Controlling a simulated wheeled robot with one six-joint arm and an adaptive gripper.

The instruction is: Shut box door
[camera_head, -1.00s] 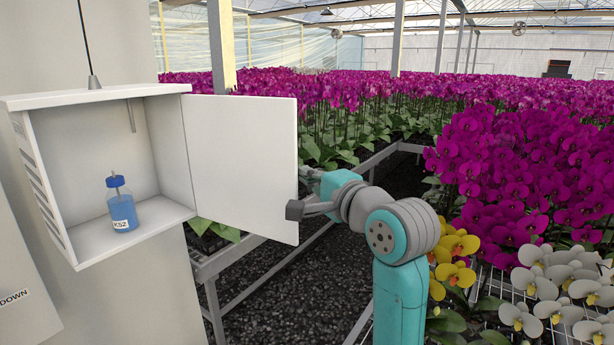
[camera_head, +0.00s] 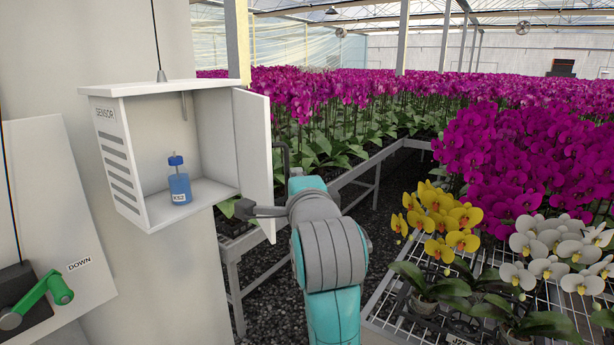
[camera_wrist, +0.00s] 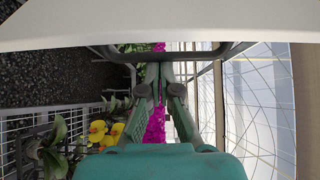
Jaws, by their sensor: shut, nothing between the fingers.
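The white sensor box (camera_head: 124,160) hangs on a pale wall panel at the left of the head view, its front open. Its white door (camera_head: 253,150) stands ajar at the right side, seen steeply from the edge. A dark handle-like bar (camera_head: 284,155) shows beyond the door's outer side. A dark wrist part overlaps the door's lower free edge; contact is unclear. In the wrist view my gripper (camera_wrist: 160,70) is shut and empty, beside a dark bar (camera_wrist: 205,53) and a white panel (camera_wrist: 160,22), probably the door. My fingertips are hidden in the head view.
A green lever (camera_head: 52,290) by a DOWN label is at lower left. Potted yellow orchids (camera_head: 440,215) and white orchids (camera_head: 550,250) stand on a mesh bench (camera_head: 400,320) at right. Dark gravel lies between benches.

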